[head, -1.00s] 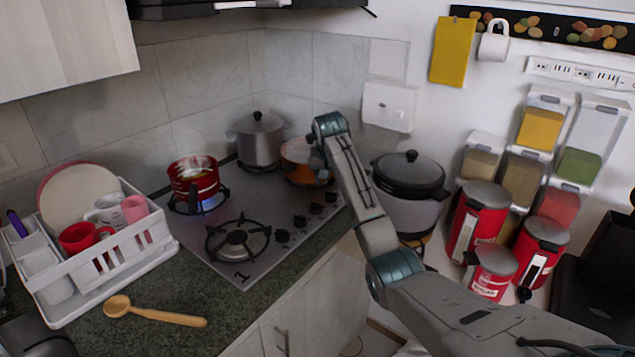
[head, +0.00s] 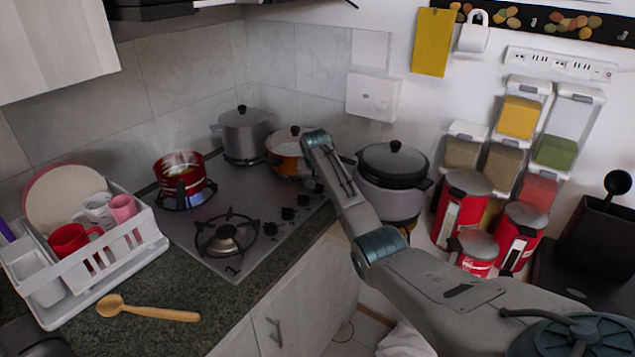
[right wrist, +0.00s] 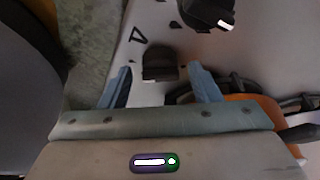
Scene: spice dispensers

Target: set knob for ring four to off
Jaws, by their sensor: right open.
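A row of dark knobs runs along the right edge of the stove (head: 246,262) in the head view. The knob farthest along the row (head: 318,188) shows beside my right arm. In the right wrist view a dark knob (right wrist: 160,63) lies between the fingertips of my right gripper (right wrist: 160,72), beside a printed mark that looks like a 4 (right wrist: 137,35). The gripper is open, with one finger on each side and a gap to the knob. Another knob with a white line (right wrist: 207,12) is at the top. In the head view the fingers are hidden behind my forearm.
An orange pot (head: 282,146) and a grey pot (head: 243,135) stand at the stove's back. A red pot (head: 184,176) sits over a glowing burner. A large lidded cooker (head: 392,185) stands right of my arm. A dish rack (head: 95,268) and wooden spoon (head: 150,311) are left.

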